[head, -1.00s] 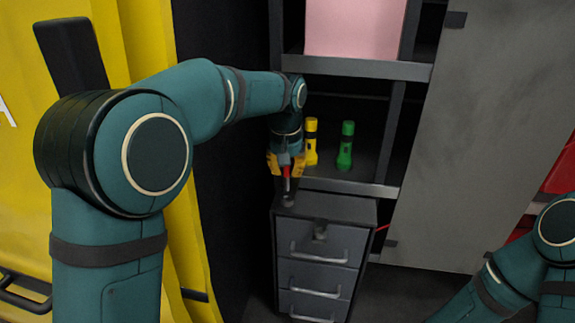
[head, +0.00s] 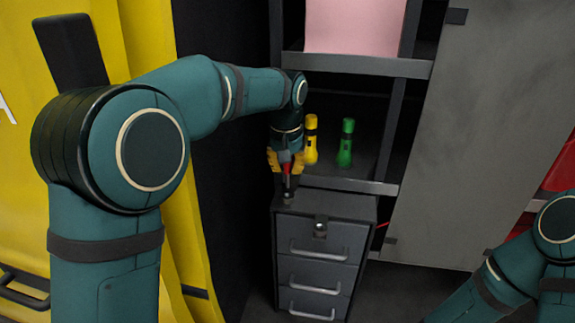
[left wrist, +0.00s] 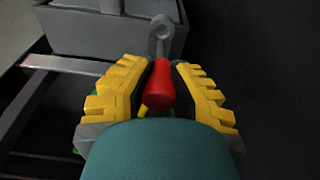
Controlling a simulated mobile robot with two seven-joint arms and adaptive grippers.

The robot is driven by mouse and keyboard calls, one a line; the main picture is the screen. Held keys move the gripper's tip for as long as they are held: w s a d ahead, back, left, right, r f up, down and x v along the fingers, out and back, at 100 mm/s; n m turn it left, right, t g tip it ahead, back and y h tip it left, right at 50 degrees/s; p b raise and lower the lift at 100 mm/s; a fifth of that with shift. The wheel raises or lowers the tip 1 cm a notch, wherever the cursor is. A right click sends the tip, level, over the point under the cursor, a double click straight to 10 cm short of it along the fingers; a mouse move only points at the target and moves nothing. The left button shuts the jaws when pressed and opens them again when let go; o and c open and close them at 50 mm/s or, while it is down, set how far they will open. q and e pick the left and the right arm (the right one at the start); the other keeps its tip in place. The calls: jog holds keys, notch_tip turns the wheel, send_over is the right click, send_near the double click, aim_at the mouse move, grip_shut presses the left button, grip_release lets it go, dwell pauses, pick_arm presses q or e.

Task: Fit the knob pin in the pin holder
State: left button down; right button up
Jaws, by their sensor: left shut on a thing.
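The knob pin shows as a red grip (head: 287,169) between the fingers of my left gripper (head: 287,176). In the left wrist view the red grip (left wrist: 160,88) sits between the yellow-padded fingers (left wrist: 161,78), which are shut on it. A small grey fitting with a round end (head: 288,198), seemingly the pin holder, is at the back left of the drawer cabinet's top, just below the gripper. It also shows in the left wrist view (left wrist: 161,27) beyond the red grip. Whether the pin touches it, I cannot tell. My right gripper is out of view.
The grey drawer cabinet (head: 350,208) has a small fitting (head: 320,227) on its front. A yellow torch (head: 311,142) and a green torch (head: 346,143) stand on the shelf behind, close to my left gripper. A pink box (head: 355,27) is above.

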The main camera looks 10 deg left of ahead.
aim_at(287, 183)
pick_arm(q)
jog(key=shift+f+b, duration=2.2)
jog(key=shift+f, duration=1.35)
dwell(0.4)
jog(key=c, duration=0.9)
grip_release()
jog(key=shift+r, duration=0.1)
